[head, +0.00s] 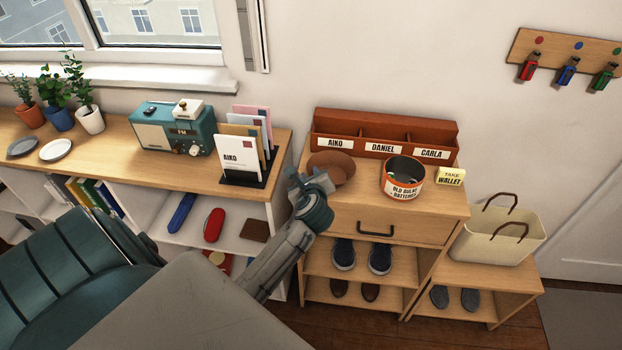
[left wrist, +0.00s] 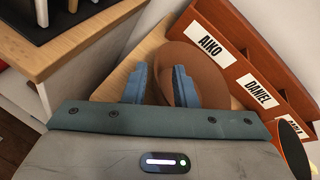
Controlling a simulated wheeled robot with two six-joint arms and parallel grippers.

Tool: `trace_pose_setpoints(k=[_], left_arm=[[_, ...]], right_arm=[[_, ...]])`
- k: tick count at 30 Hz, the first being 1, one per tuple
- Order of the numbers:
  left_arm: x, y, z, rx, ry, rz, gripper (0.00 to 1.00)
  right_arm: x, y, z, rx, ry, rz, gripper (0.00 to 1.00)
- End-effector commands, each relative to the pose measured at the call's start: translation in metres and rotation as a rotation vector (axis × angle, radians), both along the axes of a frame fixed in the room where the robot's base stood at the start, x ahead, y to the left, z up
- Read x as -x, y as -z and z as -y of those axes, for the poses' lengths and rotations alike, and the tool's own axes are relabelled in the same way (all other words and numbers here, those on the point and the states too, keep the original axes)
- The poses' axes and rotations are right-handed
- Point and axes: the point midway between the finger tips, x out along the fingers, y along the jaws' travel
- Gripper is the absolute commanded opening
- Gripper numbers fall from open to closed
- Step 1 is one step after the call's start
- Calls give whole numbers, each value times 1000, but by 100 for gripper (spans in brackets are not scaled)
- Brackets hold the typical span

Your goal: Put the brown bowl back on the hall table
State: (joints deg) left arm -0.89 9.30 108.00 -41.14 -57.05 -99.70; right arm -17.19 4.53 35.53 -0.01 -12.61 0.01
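The brown bowl (head: 334,166) is at the left end of the hall table (head: 438,201), in front of the orange-red letter sorter; it appears to rest on the wooden top. My left gripper (head: 309,180) is at the bowl's left edge. In the left wrist view, the fingers of the gripper (left wrist: 163,86) are apart, one over the bowl (left wrist: 207,75) and the other at its near left side. Part of the bowl's wall shows between them, with a visible gap, so I see no firm grip. My right gripper is not in view.
The letter sorter (head: 343,126) stands at the back of the table. A tin of old bulbs and batteries (head: 402,190) and a yellow note (head: 451,177) are right of the bowl. A sideboard (head: 190,172) with a radio (head: 173,131) and a card rack (head: 245,179) stands close on the left.

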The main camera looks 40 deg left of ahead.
Motion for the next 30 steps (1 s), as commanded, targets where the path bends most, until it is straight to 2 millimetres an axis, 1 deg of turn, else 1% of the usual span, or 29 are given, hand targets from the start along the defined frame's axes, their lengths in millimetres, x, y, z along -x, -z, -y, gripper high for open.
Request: trace_pose_setpoints(k=[1,3,6,10,15,23,25,26,29,30], left_arm=[[9,-2,9,6,0,3,25],[20,-7,18,6,-1,2,25],[35,-14,30,6,-2,1,25],[48,-22,43,5,0,1,25],[57,-28,49,2,-1,0,25],[57,-27,50,4,0,-1,25],[55,-16,52,27,1,-3,25],[54,-6,53,47,3,-5,25],[49,48,61,165,4,-11,25],[48,77,65,234,-4,-14,25]], right_arm=[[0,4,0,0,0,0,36],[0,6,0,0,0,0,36],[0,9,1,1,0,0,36],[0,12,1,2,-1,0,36],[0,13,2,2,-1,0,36],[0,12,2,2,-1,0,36],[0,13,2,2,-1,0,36],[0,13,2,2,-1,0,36],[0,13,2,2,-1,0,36],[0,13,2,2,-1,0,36]])
